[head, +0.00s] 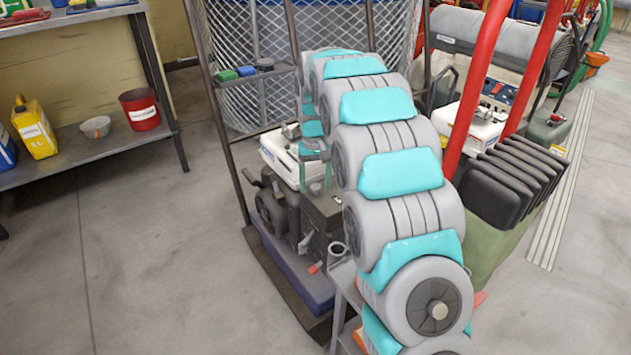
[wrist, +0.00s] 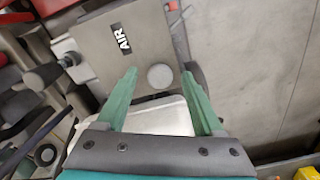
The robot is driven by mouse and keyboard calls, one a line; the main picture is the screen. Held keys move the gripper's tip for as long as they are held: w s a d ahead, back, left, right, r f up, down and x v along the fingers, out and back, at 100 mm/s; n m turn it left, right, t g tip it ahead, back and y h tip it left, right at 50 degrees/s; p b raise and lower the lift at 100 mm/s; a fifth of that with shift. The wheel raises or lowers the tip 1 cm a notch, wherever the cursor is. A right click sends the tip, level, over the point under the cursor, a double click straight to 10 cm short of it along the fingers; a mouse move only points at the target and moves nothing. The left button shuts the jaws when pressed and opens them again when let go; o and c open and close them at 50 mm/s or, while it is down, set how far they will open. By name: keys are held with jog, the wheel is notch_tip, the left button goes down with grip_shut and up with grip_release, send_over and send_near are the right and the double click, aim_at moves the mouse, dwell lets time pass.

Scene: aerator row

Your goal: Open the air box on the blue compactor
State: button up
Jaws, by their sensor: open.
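The compactor (head: 308,283) has a blue base plate and a white engine top; it stands left of my arm in the head view. Its air box (wrist: 125,48) is a grey-brown box marked AIR in the wrist view, with a round pale knob (wrist: 160,77) on its face. The cover looks closed. In the head view a dark box (head: 322,212) beside the engine appears to be the same one. My gripper (wrist: 160,73) is open and empty, its green fingertips either side of the knob. I cannot tell whether they touch it. My arm partly hides the compactor.
A metal shelf (head: 90,150) with a yellow jug (head: 33,127), a bowl (head: 96,127) and a red tin (head: 139,109) stands at the left. A mesh cage (head: 255,50) is behind. A machine with red handles (head: 480,80) is at the right. The left floor is clear.

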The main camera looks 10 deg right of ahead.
grip_shut()
dwell(0.5)
dwell(0.8)
